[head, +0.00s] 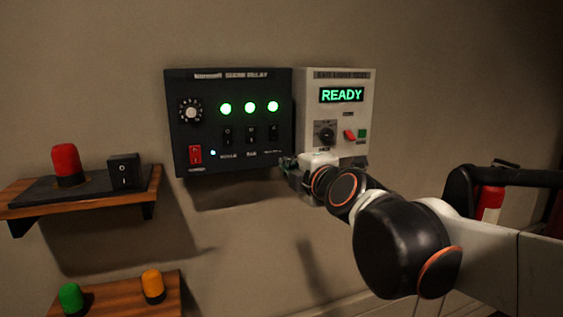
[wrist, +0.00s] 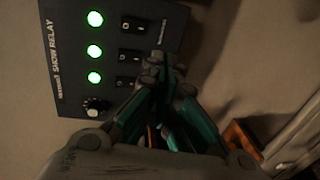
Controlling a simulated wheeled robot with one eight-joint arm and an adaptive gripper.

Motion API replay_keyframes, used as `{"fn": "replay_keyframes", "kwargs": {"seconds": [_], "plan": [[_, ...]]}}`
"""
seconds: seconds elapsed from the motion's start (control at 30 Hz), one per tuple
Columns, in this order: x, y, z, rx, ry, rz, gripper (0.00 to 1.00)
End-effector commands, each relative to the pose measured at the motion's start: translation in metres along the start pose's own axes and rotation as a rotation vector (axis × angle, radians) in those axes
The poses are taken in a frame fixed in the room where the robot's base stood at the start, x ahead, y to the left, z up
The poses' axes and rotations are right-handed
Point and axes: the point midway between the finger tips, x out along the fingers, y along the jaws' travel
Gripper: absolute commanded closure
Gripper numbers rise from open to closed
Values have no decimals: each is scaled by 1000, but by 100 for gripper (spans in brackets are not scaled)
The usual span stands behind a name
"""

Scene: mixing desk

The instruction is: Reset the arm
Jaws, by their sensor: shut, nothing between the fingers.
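My gripper (wrist: 165,70) is shut with nothing in it. In the head view the gripper (head: 284,162) is at the lower right edge of the dark relay panel (head: 230,165), near its join with the white box. In the wrist view its fingertips overlap the panel (wrist: 65,15) beside its switches, and I cannot tell whether they touch it. My arm reaches in from the right in the head view, and the wrist covers the lower left of the white box.
At left, a shelf (head: 20,208) holds a red beacon (head: 66,165) and a black switch (head: 124,171). A lower shelf (head: 120,300) holds green (head: 71,297) and orange (head: 153,285) beacons. Bare wall lies below the panel.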

Motion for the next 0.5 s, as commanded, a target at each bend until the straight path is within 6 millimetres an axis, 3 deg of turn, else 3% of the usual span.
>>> {"fn": "replay_keyframes", "kwargs": {"seconds": [0.33, 0.43, 0.5], "plan": [[-1, -3, 0, 6, 1, -3, 100], [-6, -20, 0, 55, 6, -26, 100], [-13, -44, 0, 126, 11, -59, 100]]}}
